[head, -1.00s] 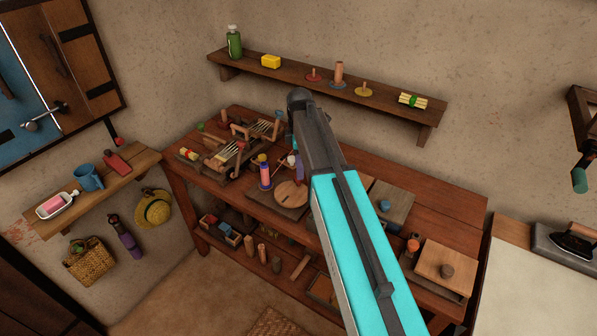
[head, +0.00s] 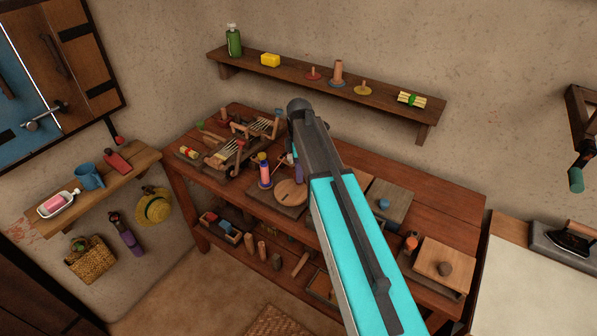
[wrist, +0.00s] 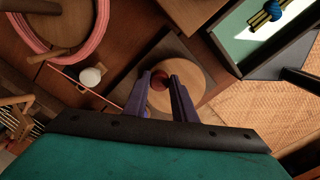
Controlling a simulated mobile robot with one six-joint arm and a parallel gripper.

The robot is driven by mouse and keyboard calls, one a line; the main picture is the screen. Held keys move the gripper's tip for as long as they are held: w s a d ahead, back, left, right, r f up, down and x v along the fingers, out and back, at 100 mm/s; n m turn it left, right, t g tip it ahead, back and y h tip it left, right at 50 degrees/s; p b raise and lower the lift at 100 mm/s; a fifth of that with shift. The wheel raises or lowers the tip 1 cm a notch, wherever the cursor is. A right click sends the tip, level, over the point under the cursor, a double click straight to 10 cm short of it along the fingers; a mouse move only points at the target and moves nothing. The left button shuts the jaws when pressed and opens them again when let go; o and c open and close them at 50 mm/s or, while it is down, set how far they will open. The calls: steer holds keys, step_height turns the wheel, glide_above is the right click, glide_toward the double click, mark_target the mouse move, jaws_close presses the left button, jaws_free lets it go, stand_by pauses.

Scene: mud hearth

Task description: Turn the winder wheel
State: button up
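The winder wheel (head: 291,194) is a round pale wooden disc on a dark square base on the workbench. It also shows in the wrist view (wrist: 201,82), flat and face up, with a small reddish-brown knob (wrist: 159,81) on its face. My gripper (wrist: 162,77) has two purple fingers over the wheel, parted, with the knob between their tips. I cannot tell whether the fingers touch the knob. In the head view my arm hides most of the gripper; a bit of purple shows just above the wheel.
A spool of coloured thread (head: 264,172) stands just left of the wheel. A wooden frame with pale strands (head: 237,148) lies further left. A wall shelf (head: 320,78) with small items hangs behind. A lidded wooden box (head: 443,264) is at the bench's right.

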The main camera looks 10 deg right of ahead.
steer(key=shift+c, duration=0.7)
steer(key=shift+s+m, duration=0.1)
steer(key=shift+m, duration=0.2)
